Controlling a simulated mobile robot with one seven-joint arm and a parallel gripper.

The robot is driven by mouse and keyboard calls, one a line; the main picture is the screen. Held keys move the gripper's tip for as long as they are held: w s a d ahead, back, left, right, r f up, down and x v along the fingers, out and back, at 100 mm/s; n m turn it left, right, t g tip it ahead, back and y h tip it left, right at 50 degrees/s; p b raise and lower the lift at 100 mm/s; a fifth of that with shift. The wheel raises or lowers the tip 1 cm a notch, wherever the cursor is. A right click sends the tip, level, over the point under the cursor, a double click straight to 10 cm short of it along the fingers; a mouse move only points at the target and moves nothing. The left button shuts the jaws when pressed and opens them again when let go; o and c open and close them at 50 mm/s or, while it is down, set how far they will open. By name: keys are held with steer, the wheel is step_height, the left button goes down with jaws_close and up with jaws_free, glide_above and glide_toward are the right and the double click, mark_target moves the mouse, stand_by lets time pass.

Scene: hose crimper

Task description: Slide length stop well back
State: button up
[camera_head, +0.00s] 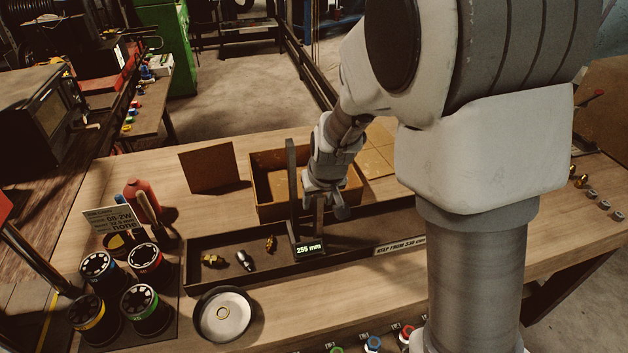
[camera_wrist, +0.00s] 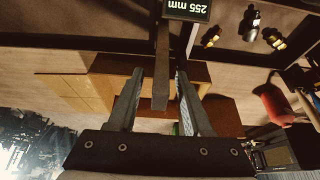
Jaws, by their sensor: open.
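The length stop's readout (camera_head: 309,248) shows 255 mm at the front of a long dark tray or rail. A tall grey upright (camera_head: 291,180) stands just left of my gripper. In the wrist view the readout (camera_wrist: 187,10) also reads 255 mm, upside down, and a dark bar (camera_wrist: 161,60) runs from beside it. My gripper (camera_wrist: 159,78) is open, with one finger on each side of this bar and gaps visible between. In the head view my gripper (camera_head: 319,203) points down at the stop, and its fingers are partly hidden.
Several fittings (camera_head: 245,260) lie in the tray left of the stop. A label (camera_head: 400,245) reads "KEEP FROM 330 mm". An open box (camera_head: 268,213) is behind. A dish (camera_head: 222,340), die cups (camera_head: 145,258), a red bottle (camera_head: 143,193) and a sign (camera_head: 112,218) stand at left.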

steer(key=shift+x, duration=1.05)
jaws_close()
stand_by(0.7)
